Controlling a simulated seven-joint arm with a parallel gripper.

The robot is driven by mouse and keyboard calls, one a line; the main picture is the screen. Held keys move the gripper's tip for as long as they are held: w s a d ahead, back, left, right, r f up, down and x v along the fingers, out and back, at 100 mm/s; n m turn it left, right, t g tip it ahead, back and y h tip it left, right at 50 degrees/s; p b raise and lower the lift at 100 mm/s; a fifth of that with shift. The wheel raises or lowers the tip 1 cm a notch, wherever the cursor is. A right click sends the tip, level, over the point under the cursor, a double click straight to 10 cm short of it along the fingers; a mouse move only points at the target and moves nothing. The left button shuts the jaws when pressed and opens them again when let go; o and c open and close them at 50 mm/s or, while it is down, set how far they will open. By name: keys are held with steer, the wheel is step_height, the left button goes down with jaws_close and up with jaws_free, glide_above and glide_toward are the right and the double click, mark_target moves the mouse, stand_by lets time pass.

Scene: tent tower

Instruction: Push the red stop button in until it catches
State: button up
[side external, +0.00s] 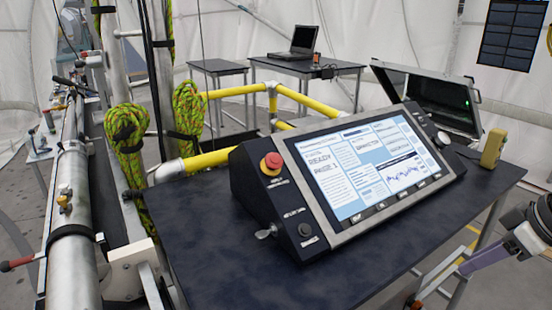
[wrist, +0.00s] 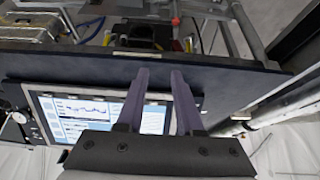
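I cannot make the button out in the wrist view. My gripper shows at the right edge of the side view, with purple-grey fingers (side external: 484,254) beyond the table's right side, far from the button. In the wrist view my gripper (wrist: 160,73) has its two fingers apart with nothing between them. They cover part of the screen (wrist: 90,118).
The console stands on a dark table (side external: 205,235). A yellow handheld device (side external: 493,148) and an open case (side external: 430,98) are at the back right. A small key-like lever (side external: 267,231) and black knob (side external: 305,230) are below the button. The table top in front is clear.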

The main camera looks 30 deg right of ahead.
steer(key=shift+m, duration=0.7)
steer(key=c, duration=0.5)
steer(key=shift+w+d+r+m, duration=0.1)
steer(key=shift+r+m, duration=0.2)
steer(key=shift+m, duration=0.4)
jaws_close()
steer(key=w+a+r+m+t, duration=0.2)
steer(key=w+r+m, duration=1.2)
steer(key=w+r, duration=0.3)
steer(key=w+a+m, duration=0.1)
steer(key=w+a, duration=1)
steer(key=w, duration=0.2)
steer(key=shift+w+a+r, duration=0.15)
steer(key=shift+w+r, duration=0.05)
steer(key=shift+r, duration=0.05)
